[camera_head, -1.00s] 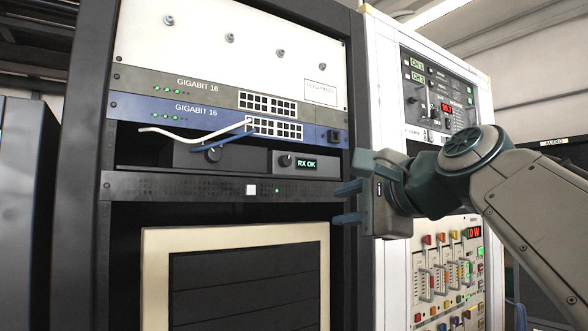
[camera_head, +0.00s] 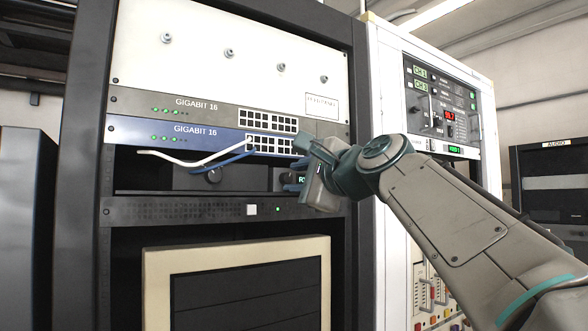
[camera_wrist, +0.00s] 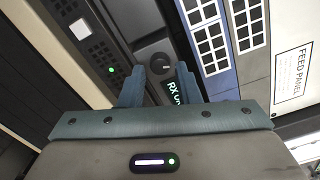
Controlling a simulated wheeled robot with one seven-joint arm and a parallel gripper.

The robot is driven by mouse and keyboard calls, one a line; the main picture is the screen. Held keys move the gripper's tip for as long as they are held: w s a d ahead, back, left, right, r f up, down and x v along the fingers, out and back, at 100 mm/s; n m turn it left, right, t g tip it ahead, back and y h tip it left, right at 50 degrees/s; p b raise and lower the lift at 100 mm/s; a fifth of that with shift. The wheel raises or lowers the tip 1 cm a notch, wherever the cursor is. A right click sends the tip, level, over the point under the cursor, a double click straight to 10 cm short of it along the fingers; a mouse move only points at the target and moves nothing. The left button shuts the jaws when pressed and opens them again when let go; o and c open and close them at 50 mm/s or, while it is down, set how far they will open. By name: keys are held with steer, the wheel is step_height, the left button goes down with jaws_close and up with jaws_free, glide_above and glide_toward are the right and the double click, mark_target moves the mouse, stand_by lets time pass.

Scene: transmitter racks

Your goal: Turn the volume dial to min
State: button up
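A small dark round dial (camera_wrist: 161,64) sits on the grey unit with the lit "RX OK" display (camera_wrist: 176,93) in the wrist view. My gripper (camera_wrist: 160,77) is open, its two blue fingers apart with the dial showing between and just beyond their tips. I cannot tell whether they touch it. In the head view my gripper (camera_head: 291,175) is in front of this unit, hiding this dial and most of the display. A second dark knob (camera_head: 213,174) sits on the dark unit to the left. No volume label or dial marking is readable.
A blue "GIGABIT 16" switch (camera_head: 180,133) lies just above, with a white cable (camera_head: 185,160) and a blue cable (camera_head: 238,158) hanging near the left knob. A perforated panel (camera_head: 170,211) with a white button (camera_head: 252,210) lies below. A white rack (camera_head: 392,270) stands right.

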steer(key=shift+x, duration=0.8)
jaws_close()
